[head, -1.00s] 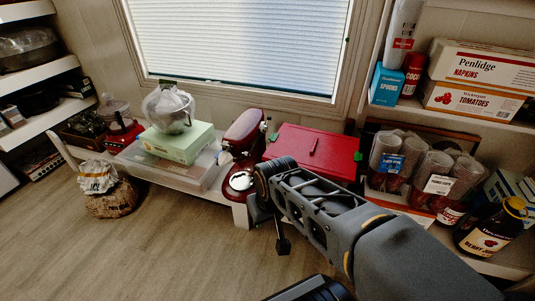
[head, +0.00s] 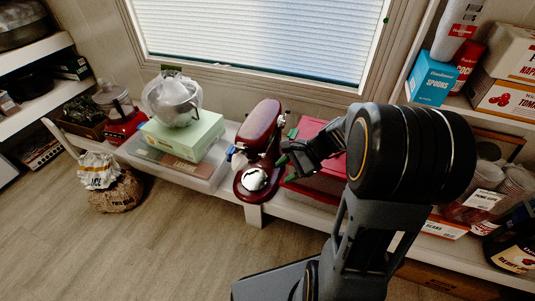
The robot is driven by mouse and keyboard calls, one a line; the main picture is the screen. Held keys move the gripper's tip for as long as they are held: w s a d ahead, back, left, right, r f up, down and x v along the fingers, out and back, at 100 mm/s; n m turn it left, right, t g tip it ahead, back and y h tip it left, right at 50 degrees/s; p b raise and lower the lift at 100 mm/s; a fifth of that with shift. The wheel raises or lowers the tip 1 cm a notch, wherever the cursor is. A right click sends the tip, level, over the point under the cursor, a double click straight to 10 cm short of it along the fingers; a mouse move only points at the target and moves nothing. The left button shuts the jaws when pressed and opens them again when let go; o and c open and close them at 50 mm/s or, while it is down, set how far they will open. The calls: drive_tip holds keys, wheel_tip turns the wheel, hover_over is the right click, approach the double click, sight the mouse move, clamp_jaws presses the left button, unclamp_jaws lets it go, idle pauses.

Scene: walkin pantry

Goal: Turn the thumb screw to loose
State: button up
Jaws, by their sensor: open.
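The dark red stand mixer (head: 258,128) stands on the low white bench below the window, with a round silver plate (head: 255,179) on its base. A small bluish-grey part (head: 236,156) shows at the left of its head. I cannot make out a thumb screw for certain; it is too small or hidden. My gripper (head: 284,152) is open, just right of the mixer head and pointing left toward it. I cannot tell whether it touches the mixer. Nothing shows between its fingers.
A red bin (head: 318,190) with green clips stands right of the mixer, partly behind my arm. A pale green box (head: 184,138) with a bagged bowl on top sits left of it. Shelves with groceries stand at right. The floor at front left is clear except for sacks (head: 112,190).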

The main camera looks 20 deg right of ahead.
drive_tip(key=w+d+f+m+t+y, duration=0.3)
drive_tip(key=w+d+m+t, duration=0.35)
drive_tip(key=d+m, duration=0.3)
drive_tip(key=b, duration=0.5)
approach(262, 155)
drive_tip(key=x, duration=0.7)
drive_tip(key=shift+w+f+m, duration=0.35)
drive_tip(key=shift+w+f, duration=0.05)
drive_tip(key=shift+c, duration=0.3)
drive_tip(key=shift+g, duration=0.25)
clamp_jaws()
drive_tip(key=shift+f, duration=0.1)
